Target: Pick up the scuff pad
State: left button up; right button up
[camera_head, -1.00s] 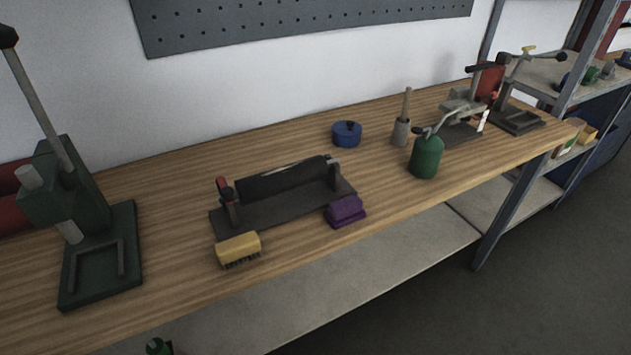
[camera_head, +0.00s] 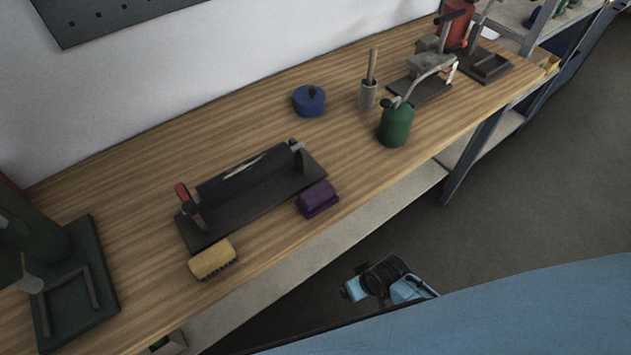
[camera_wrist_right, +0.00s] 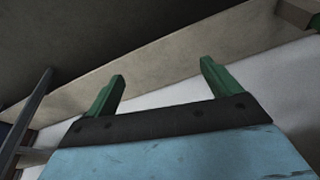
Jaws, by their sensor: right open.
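The scuff pad appears to be the purple block (camera_head: 317,199), lying on the wooden bench near its front edge, just right of the dark bench tool with a red handle. My right gripper (camera_wrist_right: 162,82) shows in the right wrist view with its two green fingers spread and nothing between them. No purple block shows in that view. A blue and black part of my arm is low in the head view, in front of the bench and apart from the block. My left gripper is in neither view.
A yellow brush (camera_head: 212,259) lies left of the block. The dark tool (camera_head: 250,190) stands behind. A pale lower shelf (camera_head: 385,205) runs below.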

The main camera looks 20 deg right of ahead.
jog(key=w+a+r+n+y+p, duration=0.1)
jog(key=w+a+r+p, duration=0.3)
jog(key=r, duration=1.2)
jog(key=a+r+n+y+p, duration=0.15)
jog(key=a+r, duration=0.35)
jog(key=r, duration=1.1)
notch_tip(320, 180, up, 10)
jog(key=g+h+p, duration=0.1)
jog(key=g+h, duration=0.2)
jog(key=h, duration=0.1)
send_over(317, 191)
jog(key=shift+m, duration=0.25)
notch_tip(317, 191, down, 14)
jog(key=shift+r, duration=0.25)
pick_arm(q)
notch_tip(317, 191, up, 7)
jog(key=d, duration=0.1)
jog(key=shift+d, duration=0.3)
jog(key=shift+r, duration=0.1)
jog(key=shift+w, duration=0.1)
pick_arm(e)
jog(key=c, duration=1.1)
jog(key=shift+o, duration=0.2)
jog(key=shift+r, duration=0.1)
